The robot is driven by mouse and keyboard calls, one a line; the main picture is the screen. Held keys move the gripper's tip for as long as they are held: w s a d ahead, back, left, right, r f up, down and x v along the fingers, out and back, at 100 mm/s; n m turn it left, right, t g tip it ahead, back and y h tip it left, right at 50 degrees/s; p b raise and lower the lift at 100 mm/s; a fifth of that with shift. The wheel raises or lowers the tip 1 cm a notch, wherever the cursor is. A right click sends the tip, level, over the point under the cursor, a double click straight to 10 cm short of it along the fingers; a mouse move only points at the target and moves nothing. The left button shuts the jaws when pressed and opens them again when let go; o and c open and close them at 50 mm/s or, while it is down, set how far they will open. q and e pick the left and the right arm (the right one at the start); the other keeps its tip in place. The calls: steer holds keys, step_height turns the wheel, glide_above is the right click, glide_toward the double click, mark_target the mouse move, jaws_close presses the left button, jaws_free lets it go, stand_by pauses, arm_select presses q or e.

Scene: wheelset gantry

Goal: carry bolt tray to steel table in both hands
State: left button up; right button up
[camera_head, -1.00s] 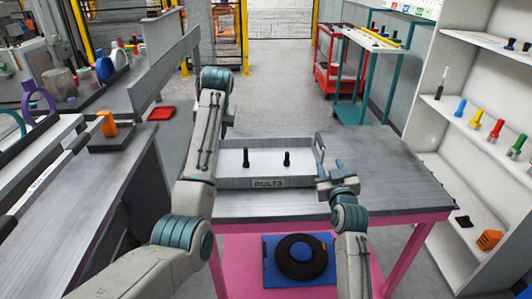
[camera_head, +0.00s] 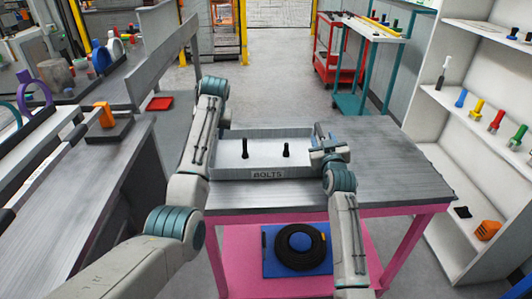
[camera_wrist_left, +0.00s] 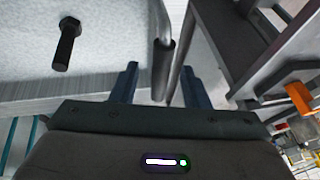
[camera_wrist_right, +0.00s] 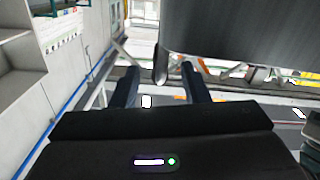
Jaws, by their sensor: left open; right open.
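The grey bolt tray (camera_head: 232,173), labelled BOLTS on its front wall, sits on a steel-topped table (camera_head: 400,165) with a pink frame. Two black bolts (camera_head: 245,148) (camera_head: 286,150) stand upright in it; one shows in the left wrist view (camera_wrist_left: 67,43). My left gripper (camera_wrist_left: 158,83) is open, with the tray's left handle (camera_wrist_left: 163,55) between or just beyond its fingers; my arm hides it in the head view. My right gripper (camera_head: 322,138) is open at the tray's right end. In the right wrist view the right handle's end (camera_wrist_right: 161,68) shows between the fingertips.
A black coil (camera_head: 300,250) on a blue mat lies on the pink lower shelf. A grey workbench (camera_head: 80,190) stands left, white shelving (camera_head: 470,90) right, and red and teal carts (camera_head: 345,65) behind. The table top right of the tray is clear.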

mark_target(321, 132)
arm_select(q)
steer(key=shift+x, duration=1.6)
arm_select(e)
steer(key=shift+w+a, duration=0.1)
steer(key=shift+w, duration=1.55)
arm_select(q)
jaws_close()
arm_select(e)
jaws_close()
arm_select(q)
steer(key=shift+r, duration=0.1)
arm_select(e)
steer(key=shift+r, duration=0.1)
